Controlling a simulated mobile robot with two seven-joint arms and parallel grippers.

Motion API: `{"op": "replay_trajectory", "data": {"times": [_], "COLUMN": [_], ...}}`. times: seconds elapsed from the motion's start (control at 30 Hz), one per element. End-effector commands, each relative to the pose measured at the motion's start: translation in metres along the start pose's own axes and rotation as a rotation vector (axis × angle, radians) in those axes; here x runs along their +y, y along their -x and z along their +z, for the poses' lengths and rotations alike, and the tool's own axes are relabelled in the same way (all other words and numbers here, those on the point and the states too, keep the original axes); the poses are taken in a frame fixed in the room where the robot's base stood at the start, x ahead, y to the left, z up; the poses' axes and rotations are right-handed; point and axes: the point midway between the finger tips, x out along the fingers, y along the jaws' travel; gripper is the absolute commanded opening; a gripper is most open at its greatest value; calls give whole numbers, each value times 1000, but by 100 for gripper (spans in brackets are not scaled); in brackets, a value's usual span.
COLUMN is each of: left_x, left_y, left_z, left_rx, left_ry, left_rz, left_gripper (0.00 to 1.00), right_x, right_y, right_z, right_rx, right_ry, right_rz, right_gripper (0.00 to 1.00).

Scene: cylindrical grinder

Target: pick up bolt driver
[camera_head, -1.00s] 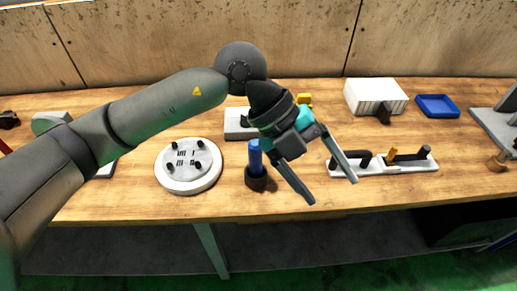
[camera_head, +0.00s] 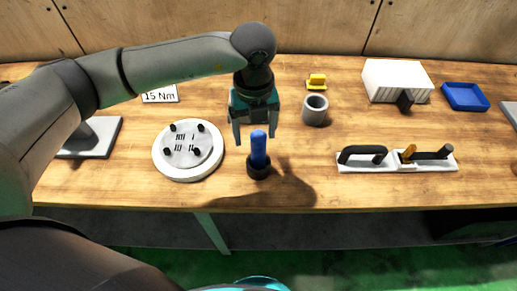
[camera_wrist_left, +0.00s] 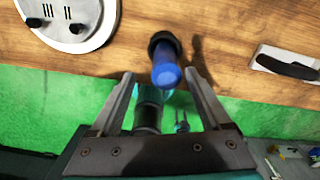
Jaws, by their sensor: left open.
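The bolt driver appears to be the blue upright handle (camera_head: 258,149), standing in a round black base (camera_head: 258,170) near the table's front edge. It also shows in the left wrist view as a blue cylinder (camera_wrist_left: 166,74) rising from a black ring. My left gripper (camera_head: 255,134) is open and empty, pointing down near the top of the blue handle. In the wrist view its two fingers (camera_wrist_left: 160,76) flank the handle with gaps on both sides. The part of the driver inside the base is hidden.
A round white plate with black pegs (camera_head: 188,167) is left of the driver. A grey cup (camera_head: 315,109) and a yellow item (camera_head: 317,82) are behind right. A white tool rack (camera_head: 425,164) lies right, with a white box (camera_head: 397,80) and blue tray (camera_head: 465,97) behind.

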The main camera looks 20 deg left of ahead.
Motion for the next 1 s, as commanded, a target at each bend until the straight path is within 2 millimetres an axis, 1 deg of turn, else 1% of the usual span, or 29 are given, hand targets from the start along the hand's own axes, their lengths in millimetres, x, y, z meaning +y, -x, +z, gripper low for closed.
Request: {"op": "replay_trajectory", "data": {"times": [0.03, 0.17, 0.27, 0.4, 0.5, 0.6, 0.77, 0.8, 1.0], "left_x": [0, -1, -4, -8, -8, -8, -8, -8, -8], "left_y": [-5, -11, -24, -46, -56, -60, -60, -60, -59], "left_z": [0, 0, -1, 0, 0, 0, 0, 0, 0], "left_rx": [1, 1, 2, 2, 1, 1, 1, 1, 1], "left_ry": [0, -1, -1, 0, 0, -1, -2, -2, -2], "left_rz": [0, 0, 2, 2, -1, -1, -1, -1, -1], "left_gripper": [81, 81, 81, 81, 81, 81, 81, 80, 57], "right_x": [0, 1, 1, 1, 1, 1, 1, 1, 1], "right_y": [0, 0, 1, 1, 1, 1, 1, 1, 1], "right_z": [-3, -8, -11, -12, -12, -12, -12, -12, -11], "right_rx": [4, 12, 17, 18, 19, 19, 19, 19, 19], "right_ry": [0, 1, 1, 2, 2, 2, 2, 3, 3], "right_rz": [1, 1, 2, 2, 1, 1, 1, 1, 1], "right_gripper": [50, 50, 50, 50, 50, 50, 50, 50, 50]}}
